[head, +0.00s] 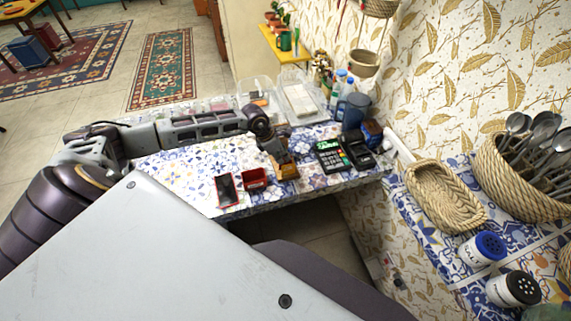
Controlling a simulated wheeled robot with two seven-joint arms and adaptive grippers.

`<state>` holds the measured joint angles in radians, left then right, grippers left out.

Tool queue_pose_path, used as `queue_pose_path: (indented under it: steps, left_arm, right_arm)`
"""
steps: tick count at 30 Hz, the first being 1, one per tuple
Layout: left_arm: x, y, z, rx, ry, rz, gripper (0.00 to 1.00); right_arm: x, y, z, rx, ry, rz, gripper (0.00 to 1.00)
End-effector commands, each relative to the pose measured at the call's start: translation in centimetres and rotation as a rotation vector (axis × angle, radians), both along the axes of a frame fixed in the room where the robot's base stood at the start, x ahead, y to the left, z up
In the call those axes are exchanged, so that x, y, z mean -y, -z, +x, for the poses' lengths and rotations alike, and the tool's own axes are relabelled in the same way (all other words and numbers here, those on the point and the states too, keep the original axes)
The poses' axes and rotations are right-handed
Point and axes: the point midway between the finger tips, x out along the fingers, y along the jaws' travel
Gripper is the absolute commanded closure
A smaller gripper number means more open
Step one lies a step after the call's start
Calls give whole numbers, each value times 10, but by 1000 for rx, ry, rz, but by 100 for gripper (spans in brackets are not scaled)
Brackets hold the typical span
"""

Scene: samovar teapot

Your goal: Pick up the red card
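On the tiled counter (196,178) lies a small red item with a dark, boxy part (256,180), near the front edge. Just left of it lies a flat dark rectangle with a red border (227,190). I cannot tell for sure which of the two is the red card. My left gripper (283,160) hangs over the counter right of and behind the red item, apart from it. It is above a small brown-gold block (289,172) and partly covers it. Its fingers are too small and dark to show whether they are open. My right gripper is out of view.
A card terminal (331,156) and another black device (357,151) stand right of my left gripper, with a blue-grey mug (352,110) behind. Clear trays (300,102) stand at the back. A woven basket (446,196) is on the right-hand counter. The counter's left part is mostly clear.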

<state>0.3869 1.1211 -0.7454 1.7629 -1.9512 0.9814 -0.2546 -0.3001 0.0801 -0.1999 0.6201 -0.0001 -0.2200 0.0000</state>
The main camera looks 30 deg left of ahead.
Motion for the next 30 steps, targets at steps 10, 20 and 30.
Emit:
queue_pose_path:
  steps: [10,20,30]
  left_arm:
    - [9,27,7,-1,-1,-3,87]
    - [11,35,10,1,0,-1,87]
    - [10,35,9,0,0,-1,88]
  right_arm:
    - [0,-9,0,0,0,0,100]
    - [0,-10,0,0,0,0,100]
    - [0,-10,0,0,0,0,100]
